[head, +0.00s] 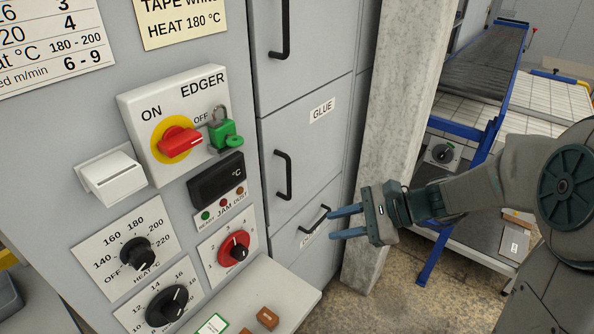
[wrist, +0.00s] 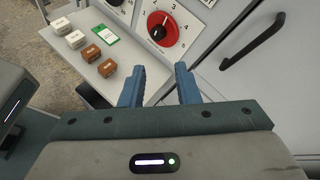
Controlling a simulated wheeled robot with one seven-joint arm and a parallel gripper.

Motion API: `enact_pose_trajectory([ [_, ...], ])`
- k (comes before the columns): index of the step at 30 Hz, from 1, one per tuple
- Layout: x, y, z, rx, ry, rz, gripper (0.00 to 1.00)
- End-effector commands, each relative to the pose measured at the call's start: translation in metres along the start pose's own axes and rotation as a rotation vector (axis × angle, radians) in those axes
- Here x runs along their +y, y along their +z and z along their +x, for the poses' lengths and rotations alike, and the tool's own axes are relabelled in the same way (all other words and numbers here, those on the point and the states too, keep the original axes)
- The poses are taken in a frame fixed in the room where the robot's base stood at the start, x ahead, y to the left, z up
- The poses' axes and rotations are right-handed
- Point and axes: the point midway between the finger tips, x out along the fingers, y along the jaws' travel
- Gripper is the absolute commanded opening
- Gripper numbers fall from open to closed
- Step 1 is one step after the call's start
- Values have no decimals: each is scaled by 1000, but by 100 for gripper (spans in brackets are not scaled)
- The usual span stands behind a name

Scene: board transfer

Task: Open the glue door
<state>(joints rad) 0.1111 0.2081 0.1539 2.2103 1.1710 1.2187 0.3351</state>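The glue door (head: 305,150) is a grey panel labelled GLUE in the middle of the cabinet in the head view. It looks shut, flush with the panels around it. Its black upright bar handle (head: 283,175) is near its left edge. My gripper (head: 332,223) is to the right of and below that handle, apart from it, in front of a lower panel. Its blue fingers are spread with nothing between them; they also show in the wrist view (wrist: 158,75). A black handle (wrist: 252,41) shows right of the fingers there; I cannot tell which one it is.
The lower panel has a slanted black handle (head: 315,219). Another door (head: 305,45) is above. Left is the control panel with the red EDGER switch (head: 180,142) and red dial (head: 234,246). A concrete pillar (head: 395,110) stands just right of the cabinet. A shelf (wrist: 75,62) holds several small blocks.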

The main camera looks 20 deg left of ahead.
Motion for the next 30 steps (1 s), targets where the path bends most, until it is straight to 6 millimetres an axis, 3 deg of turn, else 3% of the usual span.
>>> enact_pose_trajectory([
  [6,-61,-38,18,-260,-230,323,29],
  [13,-95,-64,19,-402,-367,491,29],
  [20,-107,-61,32,-422,-385,513,29],
  [30,-138,-39,91,-421,-382,512,29],
])
